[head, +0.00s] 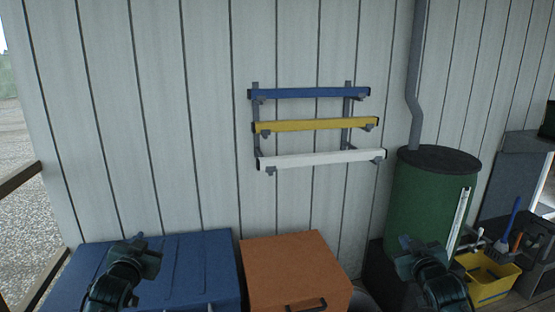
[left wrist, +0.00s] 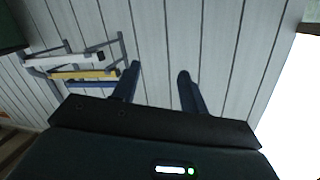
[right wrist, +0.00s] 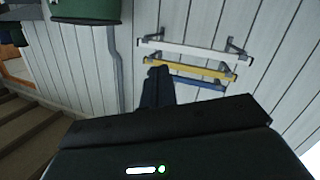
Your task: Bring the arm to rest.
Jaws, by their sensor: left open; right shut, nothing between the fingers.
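My left gripper (head: 136,246) is in front of the blue chest at the lower left of the head view. In the left wrist view its two fingers (left wrist: 158,82) stand apart with nothing between them. My right gripper (head: 413,244) is in front of the green barrel at the lower right. In the right wrist view its fingers (right wrist: 157,80) are together and hold nothing. Both grippers are well apart from the wall rack.
A wall rack holds a blue bar (head: 310,93), a yellow bar (head: 315,125) and a white bar (head: 320,158). Below stand a blue chest (head: 200,265) and an orange box (head: 290,265). A green barrel (head: 425,205) and a yellow bucket (head: 487,285) stand right.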

